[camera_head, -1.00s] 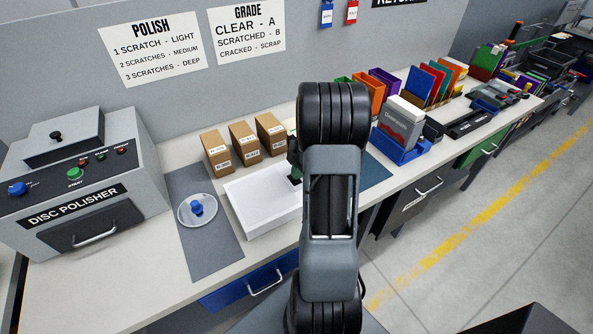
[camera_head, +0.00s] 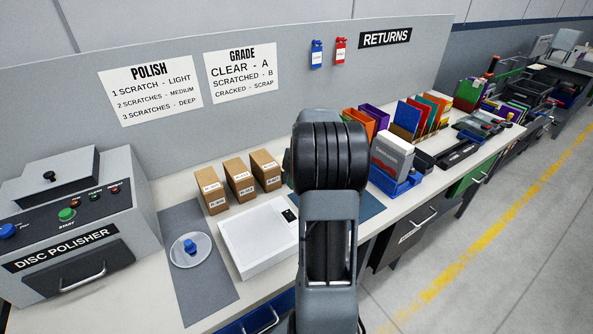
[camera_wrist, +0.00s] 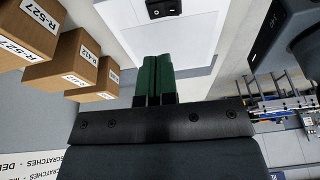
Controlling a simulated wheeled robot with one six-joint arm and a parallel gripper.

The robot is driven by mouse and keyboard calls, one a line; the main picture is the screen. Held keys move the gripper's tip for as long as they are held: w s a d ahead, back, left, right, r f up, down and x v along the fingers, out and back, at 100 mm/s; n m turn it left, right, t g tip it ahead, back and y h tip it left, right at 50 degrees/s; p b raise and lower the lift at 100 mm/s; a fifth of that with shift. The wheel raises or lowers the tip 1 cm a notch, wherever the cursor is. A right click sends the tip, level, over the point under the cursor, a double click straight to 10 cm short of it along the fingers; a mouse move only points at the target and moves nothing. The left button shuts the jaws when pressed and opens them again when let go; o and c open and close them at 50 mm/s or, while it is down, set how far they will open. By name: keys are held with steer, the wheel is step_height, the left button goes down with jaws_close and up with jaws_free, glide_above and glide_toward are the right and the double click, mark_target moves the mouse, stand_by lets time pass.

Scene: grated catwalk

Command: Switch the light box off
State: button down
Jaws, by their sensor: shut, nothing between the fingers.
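The light box (camera_head: 258,244) is a flat white box on the bench in the head view, left of my arm. Its black rocker switch (camera_head: 290,215) is at the far right corner of the top. In the wrist view the white top of the light box (camera_wrist: 180,38) and the black switch (camera_wrist: 163,8) show at the upper edge. My gripper (camera_wrist: 154,62) has green fingers pressed together, with nothing between them. Its tips are apart from the switch in the picture. In the head view my arm hides most of the gripper. I cannot tell whether the panel is lit.
Several brown boxes (camera_head: 239,178) stand behind the light box. A grey mat (camera_head: 207,283) with a clear disc (camera_head: 176,254) lies to its left, beside the disc polisher (camera_head: 75,235). A detergent carton (camera_head: 391,155) in a blue holder stands right of my arm.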

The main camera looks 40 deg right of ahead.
steer(key=shift+w+v, duration=0.2)
steer(key=shift+v, duration=0.85)
steer(key=shift+w+v, duration=0.15)
steer(key=shift+v, duration=0.9)
steer(key=shift+d, duration=0.1)
steer(key=s+a+m+t+h, duration=0.1)
steer(key=s+a+m, duration=0.2)
steer(key=a+m, duration=0.2)
steer(key=s+a+r+m+t+h, duration=0.1)
steer(key=s+a+m, duration=0.3)
steer(key=a, duration=0.8)
steer(key=s+a+r+m+t+h, duration=0.1)
steer(key=s+a+m, duration=0.3)
steer(key=a, duration=0.5)
steer(key=m+t, duration=0.1)
steer(key=m, duration=0.1)
steer(key=shift+m, duration=0.4)
steer(key=shift+s+r, duration=0.15)
